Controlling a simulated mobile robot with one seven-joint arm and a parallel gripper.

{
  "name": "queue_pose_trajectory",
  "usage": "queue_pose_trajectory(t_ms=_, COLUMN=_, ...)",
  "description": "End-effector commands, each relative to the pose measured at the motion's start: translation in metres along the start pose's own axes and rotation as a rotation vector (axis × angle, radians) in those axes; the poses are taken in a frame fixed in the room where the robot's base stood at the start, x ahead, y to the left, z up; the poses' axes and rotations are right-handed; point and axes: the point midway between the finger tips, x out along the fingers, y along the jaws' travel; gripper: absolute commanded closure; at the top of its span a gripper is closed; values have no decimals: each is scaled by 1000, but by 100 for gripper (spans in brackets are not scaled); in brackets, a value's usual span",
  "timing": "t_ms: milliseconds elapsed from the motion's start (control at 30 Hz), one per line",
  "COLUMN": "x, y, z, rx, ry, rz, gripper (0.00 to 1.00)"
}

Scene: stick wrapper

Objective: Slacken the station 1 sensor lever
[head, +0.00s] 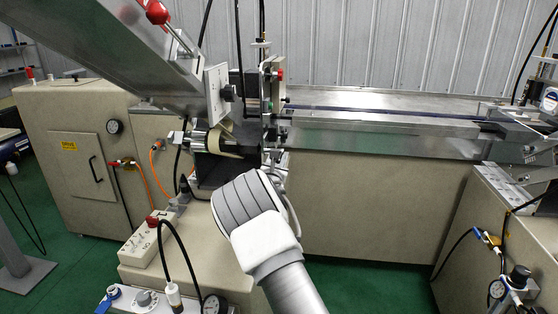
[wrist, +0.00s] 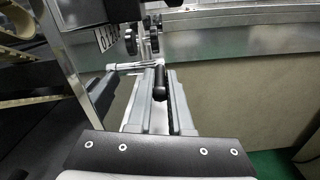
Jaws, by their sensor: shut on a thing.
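In the wrist view a short black lever handle (wrist: 160,82) stands between the two grey fingers of my gripper (wrist: 160,74). The gripper is shut on this handle. A thin metal rod (wrist: 125,66) runs to the left from near the handle's far end. In the head view my white and grey wrist hides the gripper and the handle, in front of the upright station bracket (head: 272,95). I cannot read any station label on the lever.
Dark round knobs (wrist: 130,42) sit just beyond the fingertips. A slanted metal beam (head: 120,50) with a red-knobbed lever (head: 157,12) hangs at upper left. A control box (head: 145,242) with a cable stands left of my arm. The long metal bed (head: 380,124) extends right.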

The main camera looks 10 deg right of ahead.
Motion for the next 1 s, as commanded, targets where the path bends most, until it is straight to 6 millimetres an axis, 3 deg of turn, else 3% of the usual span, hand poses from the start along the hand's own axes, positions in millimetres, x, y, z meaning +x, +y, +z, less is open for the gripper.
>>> queue_pose_trajectory(t_ms=733, x=0, y=0, z=-1, rx=0, ry=1, rz=-1, gripper=100)
queue_pose_trajectory(t_ms=1000, x=1, y=-2, z=-11, rx=-1, ry=-73, rz=14, gripper=100)
